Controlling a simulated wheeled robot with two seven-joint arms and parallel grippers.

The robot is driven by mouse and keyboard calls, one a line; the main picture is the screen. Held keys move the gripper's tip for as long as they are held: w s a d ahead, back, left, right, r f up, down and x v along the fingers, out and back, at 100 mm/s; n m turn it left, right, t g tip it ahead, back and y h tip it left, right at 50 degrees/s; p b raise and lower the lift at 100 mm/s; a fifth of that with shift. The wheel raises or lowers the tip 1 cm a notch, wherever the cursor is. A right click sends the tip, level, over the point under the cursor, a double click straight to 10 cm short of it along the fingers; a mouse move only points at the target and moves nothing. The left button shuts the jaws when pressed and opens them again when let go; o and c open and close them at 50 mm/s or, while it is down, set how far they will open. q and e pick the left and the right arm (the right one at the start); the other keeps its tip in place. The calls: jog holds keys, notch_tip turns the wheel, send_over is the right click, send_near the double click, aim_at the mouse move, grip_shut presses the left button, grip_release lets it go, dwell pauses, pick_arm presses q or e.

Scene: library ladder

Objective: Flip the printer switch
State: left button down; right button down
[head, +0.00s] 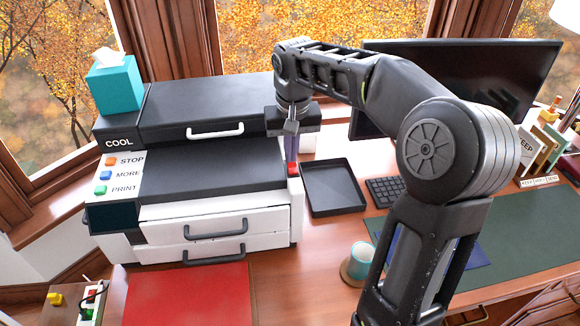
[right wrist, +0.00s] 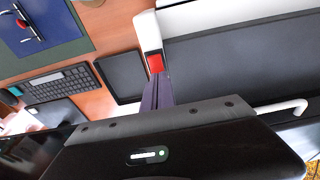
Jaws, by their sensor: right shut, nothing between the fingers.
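The printer (head: 215,180) is a large white and black machine on the desk's left. A red switch (head: 293,169) sits on its front right corner. In the right wrist view the red switch (right wrist: 155,63) shows on a white post. My right gripper (head: 290,155) reaches down beside the printer's right side, its fingers shut and empty. In the right wrist view its fingertips (right wrist: 157,82) are close to the switch; I cannot tell whether they touch it. Orange, blue and green buttons (head: 105,175) labelled STOP, MORE and PRINT are on the printer's left. My left gripper is not in view.
A black tray (head: 334,205), keyboard (head: 385,191) and monitor (head: 470,85) stand right of the printer. A teal tissue box (head: 115,82) is on top. A teal cup (head: 361,258) stands near my right arm. A red mat (head: 190,295) lies in front.

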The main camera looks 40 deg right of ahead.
jog(key=shift+s+f+b, duration=0.1)
jog(key=shift+f+b, duration=0.4)
jog(key=shift+f, duration=0.2)
jog(key=shift+r, duration=0.1)
notch_tip(320, 180, up, 5)
jog(key=p, duration=0.4)
jog(key=shift+r+p, duration=0.15)
jog(key=shift+p, duration=0.15)
jog(key=shift+r+p, duration=0.7)
jog(key=shift+r, duration=0.2)
